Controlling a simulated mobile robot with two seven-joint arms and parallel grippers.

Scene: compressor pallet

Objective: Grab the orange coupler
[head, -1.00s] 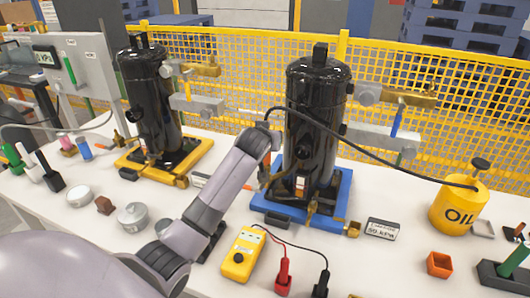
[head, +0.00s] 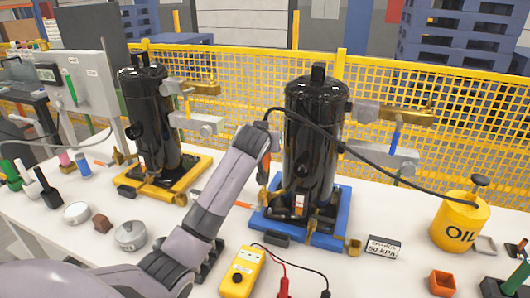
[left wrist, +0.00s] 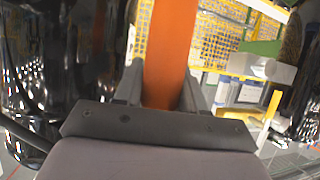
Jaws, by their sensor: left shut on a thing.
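The orange coupler (left wrist: 168,50) stands between the two fingers of my left gripper (left wrist: 163,92) in the left wrist view, and the gripper is shut on it. In the head view my left gripper (head: 267,145) is at the left side of the black compressor (head: 311,150) on the blue pallet (head: 330,230). The orange coupler (head: 264,168) shows there as a small upright piece just below the gripper, above brass fittings. I cannot tell whether it touches the fitting below it. My right gripper is not in view.
A black hose (head: 420,185) runs from near my gripper across the compressor to the yellow oil can (head: 460,222). A second compressor (head: 150,120) stands on a yellow pallet to the left. A yellow meter (head: 242,272) with leads lies in front. Yellow mesh fencing (head: 270,85) closes the back.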

